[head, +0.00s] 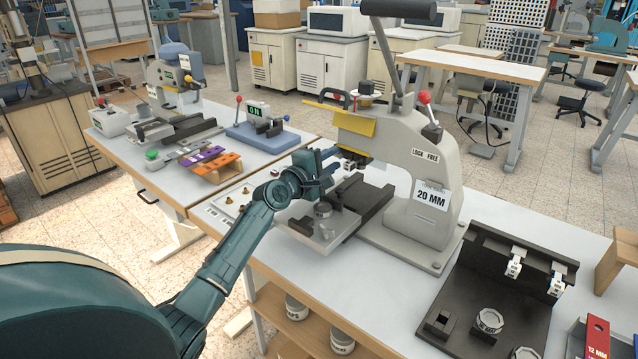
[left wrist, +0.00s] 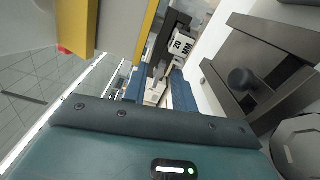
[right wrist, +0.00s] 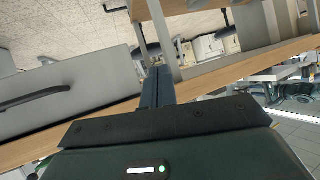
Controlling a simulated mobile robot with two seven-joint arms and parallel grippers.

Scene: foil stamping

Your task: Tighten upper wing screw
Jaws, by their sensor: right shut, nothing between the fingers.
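The press (head: 425,170) has a grey frame, with a yellow part (head: 355,124) on its head. My left gripper (head: 332,160) is at the front of the head, just below the yellow part, beside a small pale block (head: 354,163). In the left wrist view, its two blue fingers (left wrist: 158,92) stand apart, with a pale block (left wrist: 154,92) seen between them. I cannot tell whether they touch it. No wing screw can be made out clearly; the gripper and head hide much there. My right gripper (right wrist: 157,87) is shut and empty, with a table edge beyond it.
A black rail and a small grey plate (head: 325,232) with a round part (head: 322,209) lie below the press head. A black fixture (head: 500,290) stands at right on the table. A red-knobbed lever (head: 424,98) projects from the press. Bare tabletop (head: 375,310) shows in front.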

